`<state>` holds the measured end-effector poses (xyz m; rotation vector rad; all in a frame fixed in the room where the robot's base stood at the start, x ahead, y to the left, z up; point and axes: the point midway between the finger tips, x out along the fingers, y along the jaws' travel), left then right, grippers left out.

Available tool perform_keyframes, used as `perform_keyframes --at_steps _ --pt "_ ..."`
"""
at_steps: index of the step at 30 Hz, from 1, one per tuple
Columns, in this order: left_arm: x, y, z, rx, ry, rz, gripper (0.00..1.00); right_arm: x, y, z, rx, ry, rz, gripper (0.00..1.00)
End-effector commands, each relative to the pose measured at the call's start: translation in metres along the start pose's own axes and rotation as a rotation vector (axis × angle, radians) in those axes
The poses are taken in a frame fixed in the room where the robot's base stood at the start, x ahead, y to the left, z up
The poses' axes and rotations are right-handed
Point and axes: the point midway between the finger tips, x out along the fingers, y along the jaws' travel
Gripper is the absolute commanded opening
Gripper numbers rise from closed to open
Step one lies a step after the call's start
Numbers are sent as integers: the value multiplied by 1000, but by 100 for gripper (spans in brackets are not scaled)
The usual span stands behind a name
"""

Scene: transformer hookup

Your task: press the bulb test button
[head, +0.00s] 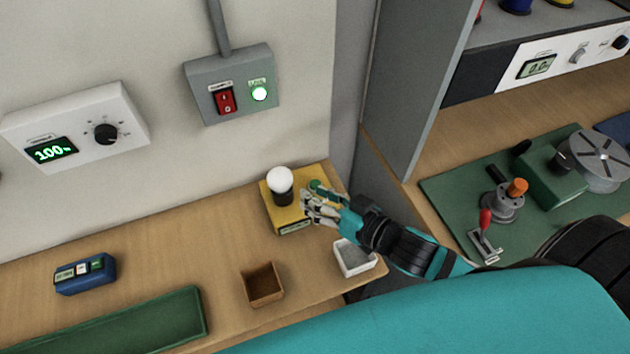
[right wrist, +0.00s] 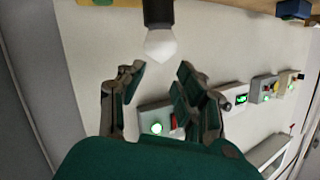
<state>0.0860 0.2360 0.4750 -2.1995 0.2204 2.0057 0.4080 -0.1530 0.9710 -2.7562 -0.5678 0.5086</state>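The bulb tester is a yellow box (head: 270,212) at the back right of the wooden bench. A white bulb (head: 280,180) stands upright in a dark socket on its left part; the bulb also shows in the right wrist view (right wrist: 160,43). A round green part (head: 317,186), seemingly the button, shows at the box's back right, just behind my fingers. My right gripper (head: 308,205) is over the right part of the box, beside the bulb. In the right wrist view its fingers are apart with nothing between them. Contact with the button cannot be told. My left gripper is not in view.
A brown open box (head: 263,283) and a white tray (head: 345,262) stand in front of the tester. A grey switch box (head: 207,77) with a lit green lamp (head: 259,93) hangs on the wall. A tall grey side panel (head: 409,75) stands to the right.

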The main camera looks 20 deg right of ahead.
Motion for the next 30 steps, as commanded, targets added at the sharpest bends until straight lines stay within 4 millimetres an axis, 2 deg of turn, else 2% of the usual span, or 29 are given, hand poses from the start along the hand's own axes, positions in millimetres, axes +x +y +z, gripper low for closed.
perform_keyframes --at_steps 1,7,30 --pt "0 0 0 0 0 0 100 0 0 0 0 0 0 25" --pt "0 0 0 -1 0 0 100 0 0 0 0 0 0 0" --pt "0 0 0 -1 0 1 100 0 0 0 0 0 0 0"
